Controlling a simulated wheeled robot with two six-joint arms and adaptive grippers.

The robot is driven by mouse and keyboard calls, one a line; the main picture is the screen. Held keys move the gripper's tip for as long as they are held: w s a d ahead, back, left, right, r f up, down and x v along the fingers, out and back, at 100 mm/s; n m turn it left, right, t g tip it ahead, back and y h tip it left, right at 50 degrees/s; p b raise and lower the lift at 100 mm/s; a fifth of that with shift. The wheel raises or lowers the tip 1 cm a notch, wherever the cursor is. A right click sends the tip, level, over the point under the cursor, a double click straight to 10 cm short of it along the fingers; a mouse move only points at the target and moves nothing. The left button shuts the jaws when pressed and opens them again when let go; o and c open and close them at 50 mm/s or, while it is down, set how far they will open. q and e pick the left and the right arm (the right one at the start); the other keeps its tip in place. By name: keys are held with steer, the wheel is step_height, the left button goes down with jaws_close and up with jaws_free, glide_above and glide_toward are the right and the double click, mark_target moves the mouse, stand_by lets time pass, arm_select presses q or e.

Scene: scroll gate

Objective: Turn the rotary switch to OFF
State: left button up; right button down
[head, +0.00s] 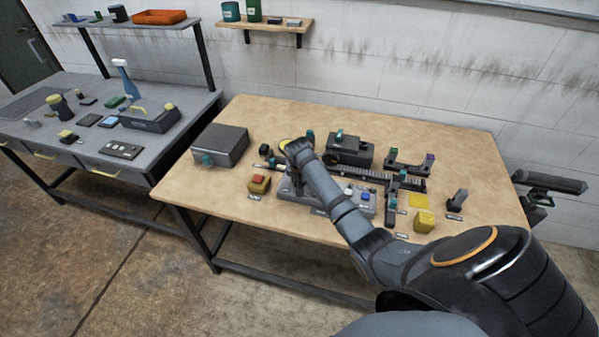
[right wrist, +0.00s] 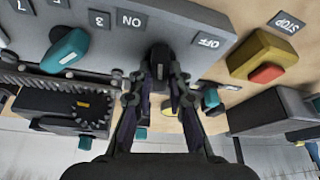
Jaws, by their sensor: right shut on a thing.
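The rotary switch (right wrist: 160,56) is a dark knob on a grey panel (right wrist: 215,22), between an ON label (right wrist: 131,19) and an OFF label (right wrist: 209,41) in the right wrist view. My right gripper (right wrist: 160,82) is shut on this knob, one finger on each side. The knob's exact pointing direction is hard to tell behind the fingers. In the head view, my right arm reaches over the grey panel (head: 332,203), with the gripper (head: 287,165) low behind the wrist; the switch is hidden there. My left gripper is not in view.
A teal knob (right wrist: 66,52) with number labels shares the panel. A yellow box with a red button (right wrist: 266,73), labelled STOP, stands beside it. A dark geared rail (head: 385,180) and grey box (head: 219,145) stand nearby. The wooden table's back right is bare.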

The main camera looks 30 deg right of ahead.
steer(key=m, duration=0.1)
steer(key=m+p, duration=0.1)
steer(key=shift+w+a+r+m+g+h, duration=0.1)
steer(key=shift+r+m+g+h, duration=0.05)
steer(key=shift+m+g+h, duration=0.2)
steer(key=m+h, duration=0.1)
steer(key=m, duration=0.2)
steer(key=shift+w+g, duration=0.1)
steer(key=shift+g, duration=0.25)
steer(key=shift+f+m+g, duration=0.2)
steer(key=shift+m+g, duration=0.3)
steer(key=shift+m, duration=0.75)
arm_select(q)
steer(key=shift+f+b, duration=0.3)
steer(key=shift+b, duration=0.9)
arm_select(e)
steer(key=shift+w+m+g+h, duration=0.15)
steer(key=shift+m+g, duration=0.2)
steer(key=shift+m, duration=0.6)
steer(key=shift+s+m+g+h, duration=0.1)
steer(key=shift+m+g, duration=0.25)
steer(key=shift+m, duration=0.6)
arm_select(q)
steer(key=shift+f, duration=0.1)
arm_select(e)
steer(key=shift+r, duration=0.1)
steer(key=c, duration=1.3)
jaws_free()
